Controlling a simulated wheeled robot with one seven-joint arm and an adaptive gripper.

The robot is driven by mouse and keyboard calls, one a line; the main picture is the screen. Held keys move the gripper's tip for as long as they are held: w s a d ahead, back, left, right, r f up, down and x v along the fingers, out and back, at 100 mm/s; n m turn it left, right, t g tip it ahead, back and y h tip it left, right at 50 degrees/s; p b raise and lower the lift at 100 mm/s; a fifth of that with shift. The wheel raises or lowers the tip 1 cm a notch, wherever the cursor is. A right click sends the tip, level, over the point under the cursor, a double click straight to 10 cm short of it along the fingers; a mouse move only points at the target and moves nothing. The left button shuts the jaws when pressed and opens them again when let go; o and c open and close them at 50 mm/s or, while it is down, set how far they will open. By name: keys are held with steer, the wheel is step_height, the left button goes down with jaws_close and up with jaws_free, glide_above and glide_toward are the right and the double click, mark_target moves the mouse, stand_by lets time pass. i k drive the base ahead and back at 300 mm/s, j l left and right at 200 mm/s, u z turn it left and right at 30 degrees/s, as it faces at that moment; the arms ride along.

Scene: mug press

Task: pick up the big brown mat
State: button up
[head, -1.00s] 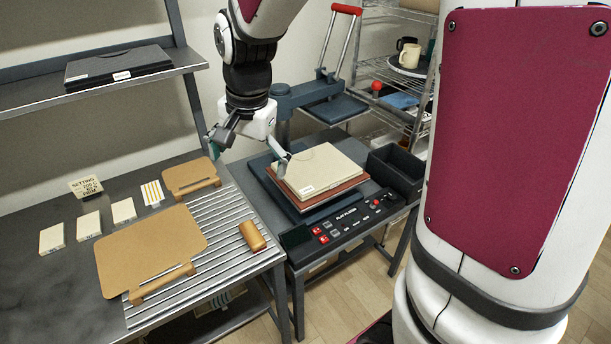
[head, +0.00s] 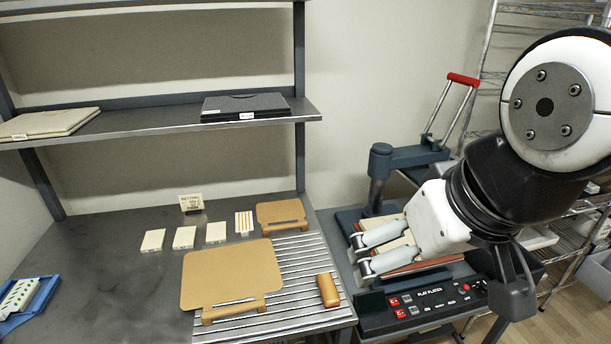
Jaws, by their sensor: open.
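The big brown mat (head: 225,272) is a flat tan sheet with rounded corners. It lies on the left table, partly over the ribbed metal strip, with a raised bar with a slot (head: 233,308) along its front edge. A smaller brown mat (head: 281,212) of the same look lies behind it to the right. My gripper (head: 361,254) is open and points left, to the right of the big mat and apart from it. It appears in front of the press and hides much of the stack of cream and red-brown sheets there.
A brown roller-like block (head: 328,290) lies on the ribbed strip (head: 300,262), right of the big mat. Several cream blocks (head: 184,237) and a sign (head: 191,202) stand behind it. A shelf (head: 160,118) overhangs the table's back. The press's control panel (head: 425,302) is at right.

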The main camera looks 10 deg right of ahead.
mark_target(211, 277)
steer(key=i+l+u, duration=0.1)
steer(key=l+u, duration=0.3)
steer(key=i+l+u, duration=0.1)
steer(key=u, duration=0.3)
steer(key=l+u, duration=0.4)
